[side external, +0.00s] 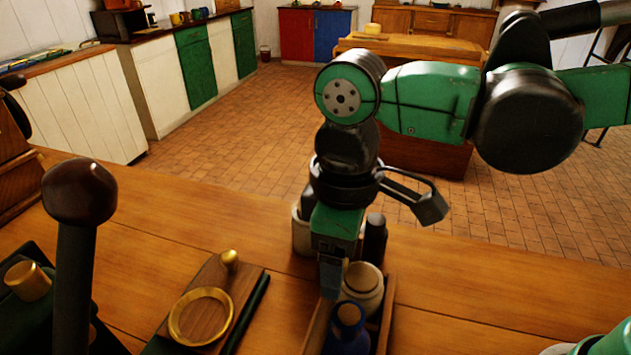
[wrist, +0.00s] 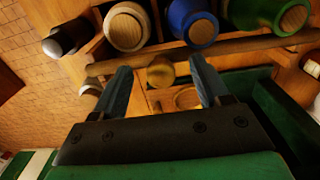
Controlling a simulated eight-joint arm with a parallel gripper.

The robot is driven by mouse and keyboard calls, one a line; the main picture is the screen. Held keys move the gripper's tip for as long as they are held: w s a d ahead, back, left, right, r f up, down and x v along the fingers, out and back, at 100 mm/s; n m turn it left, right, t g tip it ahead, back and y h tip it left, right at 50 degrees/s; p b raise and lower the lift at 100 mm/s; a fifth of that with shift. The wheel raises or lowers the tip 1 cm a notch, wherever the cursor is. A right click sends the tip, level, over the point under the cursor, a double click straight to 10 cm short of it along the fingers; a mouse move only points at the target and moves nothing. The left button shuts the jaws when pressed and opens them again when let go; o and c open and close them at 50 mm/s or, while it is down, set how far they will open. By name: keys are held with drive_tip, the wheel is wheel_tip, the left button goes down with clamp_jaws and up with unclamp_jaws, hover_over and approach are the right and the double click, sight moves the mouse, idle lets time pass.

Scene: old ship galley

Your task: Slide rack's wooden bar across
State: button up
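The rack (side external: 387,318) is a wooden holder of bottles and jars on the table, partly behind my gripper in the side view. Its wooden bar (wrist: 255,47) runs across the wrist view in front of the bottles. A round tan knob (wrist: 160,72) shows at the bar, between my fingertips. My gripper (wrist: 162,78) is open, with a finger on each side of the knob and a gap to each. In the side view my gripper (side external: 333,278) points down at the rack's left side. Whether it touches the bar cannot be told.
The rack holds a cream jar (side external: 362,289), a blue bottle (side external: 347,330) and a dark bottle (side external: 375,240); a green one (wrist: 270,15) shows in the wrist view. A wooden board with a brass ring (side external: 178,325) lies left.

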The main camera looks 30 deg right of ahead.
drive_tip(key=shift+r, duration=3.5)
drive_tip(key=w+d+f+m+t, duration=0.1)
drive_tip(key=d+f+m+t, duration=0.2)
drive_tip(key=d, duration=0.6)
drive_tip(key=w+d+f+m+t, duration=0.1)
drive_tip(key=d+f+m+t, duration=0.3)
drive_tip(key=d, duration=0.6)
drive_tip(key=shift+w+f+m, duration=0.15)
drive_tip(key=shift+f+m, duration=0.05)
drive_tip(key=shift+m, duration=0.8)
